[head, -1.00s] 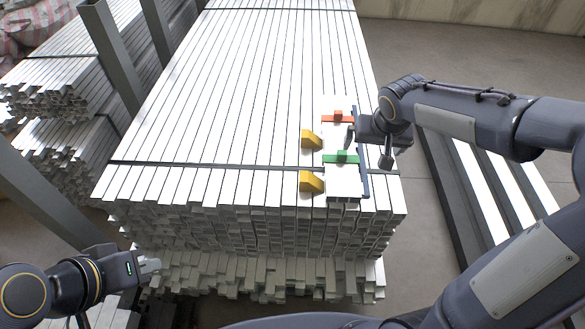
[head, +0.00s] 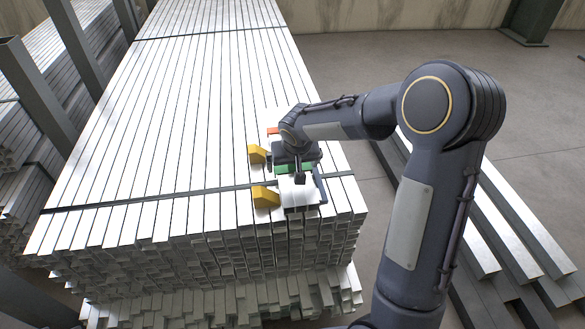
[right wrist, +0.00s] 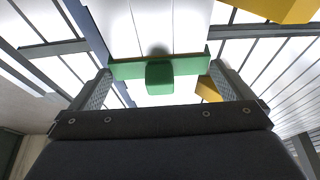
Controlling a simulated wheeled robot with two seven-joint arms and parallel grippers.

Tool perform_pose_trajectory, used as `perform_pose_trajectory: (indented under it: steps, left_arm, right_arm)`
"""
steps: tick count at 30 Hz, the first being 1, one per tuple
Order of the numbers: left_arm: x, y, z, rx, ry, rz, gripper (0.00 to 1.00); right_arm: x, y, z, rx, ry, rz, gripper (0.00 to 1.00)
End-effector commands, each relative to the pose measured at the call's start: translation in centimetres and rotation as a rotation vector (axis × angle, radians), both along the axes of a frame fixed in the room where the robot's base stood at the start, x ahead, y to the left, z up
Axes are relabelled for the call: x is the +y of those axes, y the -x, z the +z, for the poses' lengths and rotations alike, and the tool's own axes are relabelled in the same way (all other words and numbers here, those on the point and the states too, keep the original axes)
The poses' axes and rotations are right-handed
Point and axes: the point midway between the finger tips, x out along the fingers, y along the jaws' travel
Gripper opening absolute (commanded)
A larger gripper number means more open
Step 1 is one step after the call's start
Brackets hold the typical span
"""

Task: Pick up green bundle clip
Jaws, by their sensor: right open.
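The green bundle clip (right wrist: 178,67) is a flat bar with a raised block in its middle. In the head view only parts of the clip (head: 309,168) show, since my right gripper (head: 286,170) covers the rest. The right wrist view shows my right gripper (right wrist: 160,78) open, with one finger near each end of the green bar and the raised block between them. Nothing is held; I cannot tell whether the fingers touch the clip. My left gripper is out of view.
An orange clip (head: 272,131) lies just behind, partly hidden by my arm. Two yellow wedges (head: 257,153) (head: 265,196) stand left of the white panel (head: 297,192). All rest on a tall stack of metal bars (head: 170,140).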

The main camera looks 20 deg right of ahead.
Motion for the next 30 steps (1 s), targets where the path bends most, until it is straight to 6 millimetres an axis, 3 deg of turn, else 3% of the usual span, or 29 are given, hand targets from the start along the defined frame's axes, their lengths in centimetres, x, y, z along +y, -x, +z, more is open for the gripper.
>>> perform_pose_trajectory:
  steps: [4, 10, 20, 27, 30]
  left_arm:
    - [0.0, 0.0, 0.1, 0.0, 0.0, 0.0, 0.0]
    - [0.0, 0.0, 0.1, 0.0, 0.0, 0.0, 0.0]
    - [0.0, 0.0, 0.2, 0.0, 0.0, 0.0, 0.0]
    - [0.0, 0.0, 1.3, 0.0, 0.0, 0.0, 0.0]
    - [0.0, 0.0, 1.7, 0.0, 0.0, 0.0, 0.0]
  right_arm:
    - [0.0, 0.0, 0.1, -0.001, 0.0, 0.0, 0.97]
    - [0.0, 0.0, 0.1, 0.0, 0.0, 0.0, 0.72]
    - [0.0, 0.0, 0.6, -0.001, 0.0, 0.0, 0.72]
    - [0.0, -0.1, 3.8, -0.005, -0.001, 0.0, 0.72]
    - [0.8, 1.5, 5.6, -0.005, -0.001, 0.003, 0.72]
